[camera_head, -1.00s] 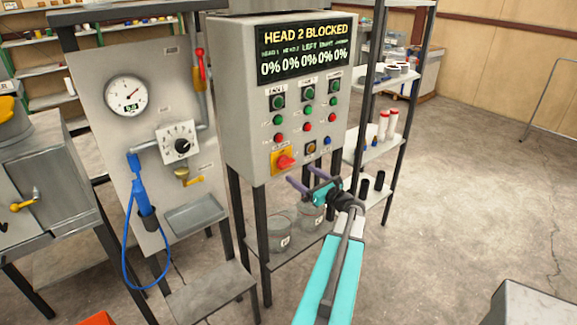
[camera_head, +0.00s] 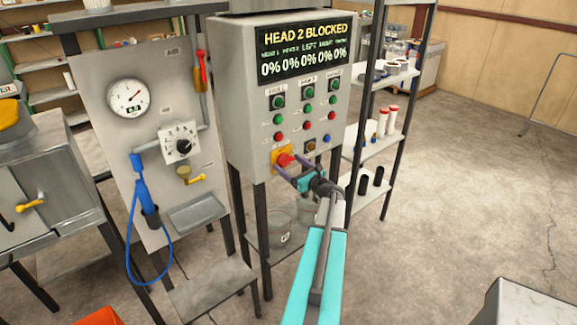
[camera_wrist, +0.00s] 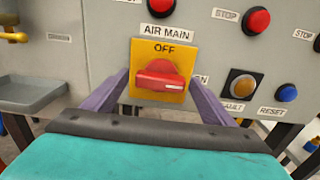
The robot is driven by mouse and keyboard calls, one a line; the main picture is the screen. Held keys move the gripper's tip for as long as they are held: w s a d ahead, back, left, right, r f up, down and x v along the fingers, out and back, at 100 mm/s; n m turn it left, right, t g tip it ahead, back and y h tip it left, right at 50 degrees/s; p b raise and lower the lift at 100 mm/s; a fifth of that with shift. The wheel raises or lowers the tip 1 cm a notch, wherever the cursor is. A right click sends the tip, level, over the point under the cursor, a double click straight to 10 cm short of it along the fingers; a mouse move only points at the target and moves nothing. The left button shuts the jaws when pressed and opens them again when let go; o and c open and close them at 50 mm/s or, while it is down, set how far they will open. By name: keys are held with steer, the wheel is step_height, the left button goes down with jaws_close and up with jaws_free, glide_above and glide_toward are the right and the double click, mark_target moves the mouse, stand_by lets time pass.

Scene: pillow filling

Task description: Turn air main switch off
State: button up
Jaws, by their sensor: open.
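The air main switch (camera_wrist: 161,80) is a red rotary knob on a yellow plate (camera_wrist: 163,50) labelled OFF at the top, under an AIR MAIN label. In the wrist view its grip bar lies about level, across the plate. In the head view the switch (camera_head: 285,160) is at the lower left of the grey control panel (camera_head: 240,130). My gripper (camera_head: 288,170) is open just in front of it. In the wrist view its two purple fingers stand left and right of the yellow plate, with the knob between them. I cannot tell whether they touch it.
The panel screen (camera_head: 303,50) reads HEAD 2 BLOCKED. An amber fault button (camera_wrist: 242,86) and a blue reset button (camera_wrist: 287,93) sit right of the switch. A gauge board (camera_head: 105,125) with a blue hose stands left. Open floor lies right.

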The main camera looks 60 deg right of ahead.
steer(key=c, duration=1)
steer(key=shift+s+a, duration=0.1)
steer(key=shift+a, duration=0.25)
steer(key=shift+c, duration=0.3)
steer(key=shift+d+f, duration=0.1)
steer(key=shift+d, duration=0.15)
